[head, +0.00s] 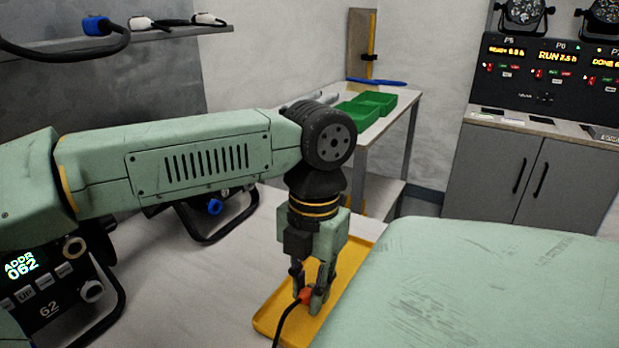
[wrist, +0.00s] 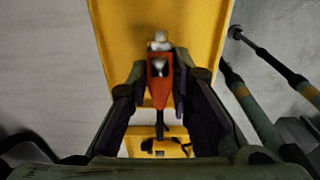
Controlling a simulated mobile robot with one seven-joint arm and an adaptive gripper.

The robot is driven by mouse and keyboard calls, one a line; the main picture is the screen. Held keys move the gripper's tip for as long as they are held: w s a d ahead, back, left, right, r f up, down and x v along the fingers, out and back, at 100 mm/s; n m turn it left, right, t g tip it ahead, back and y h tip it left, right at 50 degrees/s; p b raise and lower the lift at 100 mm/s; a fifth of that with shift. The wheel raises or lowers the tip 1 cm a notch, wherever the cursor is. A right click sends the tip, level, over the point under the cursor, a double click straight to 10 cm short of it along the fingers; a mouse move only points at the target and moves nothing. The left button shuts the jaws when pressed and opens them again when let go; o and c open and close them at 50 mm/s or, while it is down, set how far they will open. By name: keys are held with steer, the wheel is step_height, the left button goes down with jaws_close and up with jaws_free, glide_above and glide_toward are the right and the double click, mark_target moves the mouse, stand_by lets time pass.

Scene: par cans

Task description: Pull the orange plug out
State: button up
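The orange plug (head: 306,295) is between the fingers of my gripper (head: 312,290), low over the yellow tray (head: 268,325). A black cable runs from the plug toward the bottom of the head view. In the wrist view the orange plug (wrist: 160,88) sits between both fingertips of my gripper (wrist: 160,78), which appear closed against its sides. A pale metallic end shows at its far side, over the yellow tray (wrist: 215,30). No socket is seen around the plug. Whether the plug touches the tray I cannot tell.
A lamp unit with an "ADDR 062" display (head: 25,266) stands at the left. A blue connector (head: 214,207) is on the table behind my arm. Green bins (head: 362,110) stand on a side bench. A control panel (head: 545,75) is at right. Pale table surface lies left of the tray.

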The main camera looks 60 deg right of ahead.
steer(key=o, duration=0.5)
steer(key=r, duration=0.8)
steer(key=d+r, duration=0.1)
steer(key=r, duration=0.3)
